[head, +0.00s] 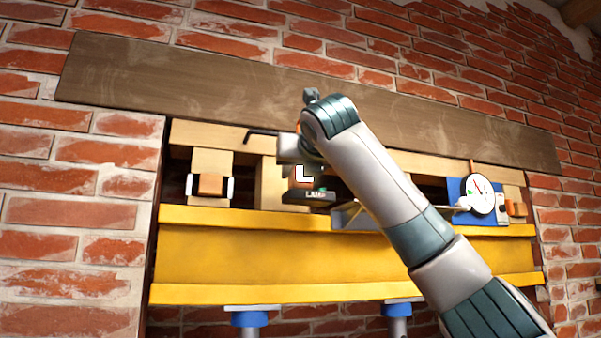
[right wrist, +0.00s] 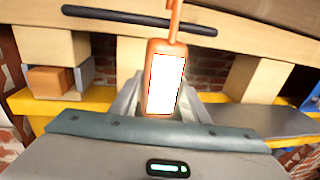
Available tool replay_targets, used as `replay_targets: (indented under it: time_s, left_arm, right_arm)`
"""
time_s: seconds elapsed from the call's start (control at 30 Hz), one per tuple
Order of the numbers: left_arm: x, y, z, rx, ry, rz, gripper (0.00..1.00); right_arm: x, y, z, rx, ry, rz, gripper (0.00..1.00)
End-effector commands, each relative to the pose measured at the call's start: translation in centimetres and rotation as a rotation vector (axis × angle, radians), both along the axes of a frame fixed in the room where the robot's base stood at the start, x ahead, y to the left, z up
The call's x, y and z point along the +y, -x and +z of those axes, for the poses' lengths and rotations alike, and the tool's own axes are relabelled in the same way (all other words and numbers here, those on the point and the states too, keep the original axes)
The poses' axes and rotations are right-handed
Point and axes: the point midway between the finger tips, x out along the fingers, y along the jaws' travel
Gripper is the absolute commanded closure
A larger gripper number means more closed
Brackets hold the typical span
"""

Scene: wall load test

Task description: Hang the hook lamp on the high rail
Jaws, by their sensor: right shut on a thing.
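The hook lamp (right wrist: 165,85) is orange with a lit white panel. In the right wrist view it stands upright between the fingers of my right gripper (right wrist: 163,108), which is shut on it. Its thin stem rises in front of the dark rail (right wrist: 120,17); the stem's top is cut off by the frame, so I cannot tell whether the hook is over the rail. In the head view my right arm hides most of the lamp; its lit panel (head: 300,175) shows below the wrist. The rail's left end (head: 262,133) shows beside my wrist. My left gripper is not in view.
A yellow beam (head: 220,255) on blue-topped props spans the wall opening below. Wooden blocks (head: 211,160) stand on it under a long plank (head: 200,75).

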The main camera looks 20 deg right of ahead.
Motion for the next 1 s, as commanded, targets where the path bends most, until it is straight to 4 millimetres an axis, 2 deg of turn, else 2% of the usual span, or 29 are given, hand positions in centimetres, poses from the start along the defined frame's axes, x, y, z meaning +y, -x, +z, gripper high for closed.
replay_targets:
  time_s: [0.27, 1.0]
  left_arm:
    - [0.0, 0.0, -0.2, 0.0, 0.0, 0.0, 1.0]
    - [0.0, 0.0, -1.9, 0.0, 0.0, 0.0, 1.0]
  right_arm:
    - [0.0, 0.1, -0.1, -0.003, 0.0, 0.0, 0.99]
    - [0.0, 0.1, -2.4, -0.004, 0.0, 0.001, 0.99]
